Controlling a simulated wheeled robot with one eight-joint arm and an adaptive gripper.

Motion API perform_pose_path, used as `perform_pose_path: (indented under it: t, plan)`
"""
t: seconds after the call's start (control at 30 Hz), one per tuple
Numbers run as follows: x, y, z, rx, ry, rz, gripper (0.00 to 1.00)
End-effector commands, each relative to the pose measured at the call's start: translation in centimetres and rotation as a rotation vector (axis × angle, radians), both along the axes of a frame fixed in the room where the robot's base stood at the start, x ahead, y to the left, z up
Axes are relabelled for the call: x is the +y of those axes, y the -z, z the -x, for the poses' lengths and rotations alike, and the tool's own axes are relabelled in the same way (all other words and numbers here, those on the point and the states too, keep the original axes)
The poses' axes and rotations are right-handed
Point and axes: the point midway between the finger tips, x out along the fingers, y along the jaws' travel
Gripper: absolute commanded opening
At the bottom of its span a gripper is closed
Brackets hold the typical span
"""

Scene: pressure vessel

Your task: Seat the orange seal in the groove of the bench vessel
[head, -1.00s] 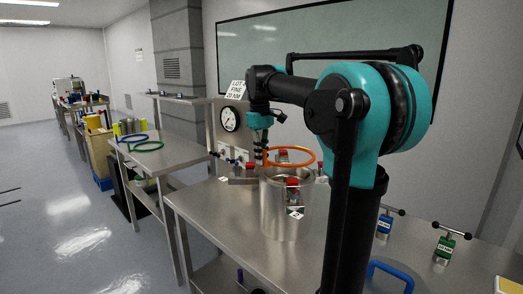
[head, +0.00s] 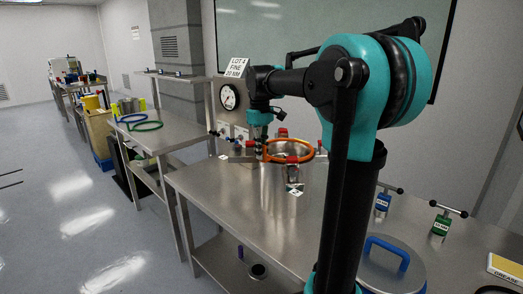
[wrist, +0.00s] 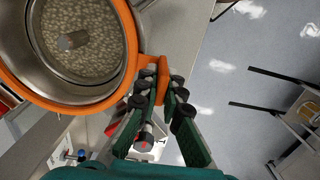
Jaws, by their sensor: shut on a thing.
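The orange seal (head: 290,158) is a ring lying level at the mouth of the steel bench vessel (head: 268,192). In the wrist view the seal (wrist: 134,42) circles the vessel's opening, with the steel inner wall (wrist: 112,75) and a pebbly interior inside it. I cannot tell whether it sits in the groove or just above it. My gripper (head: 261,150) is at the left side of the ring, pointing down. In the wrist view its fingers (wrist: 163,78) are shut on the seal's outer edge. The groove itself is hidden.
Red-topped clamps (head: 282,132) stand around the vessel's rim. A lid with a blue handle (head: 388,250), a blue-tagged tool (head: 383,203) and a green-tagged tool (head: 441,226) are at right. A gauge (head: 228,97) stands behind. A side table (head: 165,139) holds blue and green rings.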

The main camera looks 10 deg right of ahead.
Motion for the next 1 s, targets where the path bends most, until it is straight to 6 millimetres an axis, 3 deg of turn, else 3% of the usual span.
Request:
perform_pose_path:
  t: [0.67, 0.7, 0.87, 1.0]
  plan:
    - [0.00, 0.58, -0.02, 0.000, 0.000, 0.000, 0.00]
    - [0.00, 0.55, -0.02, 0.000, 0.000, 0.000, 0.12]
    - [0.00, 0.55, -0.02, 0.000, 0.000, 0.000, 0.31]
    - [0.00, 0.55, -0.02, 0.000, 0.000, 0.000, 0.31]
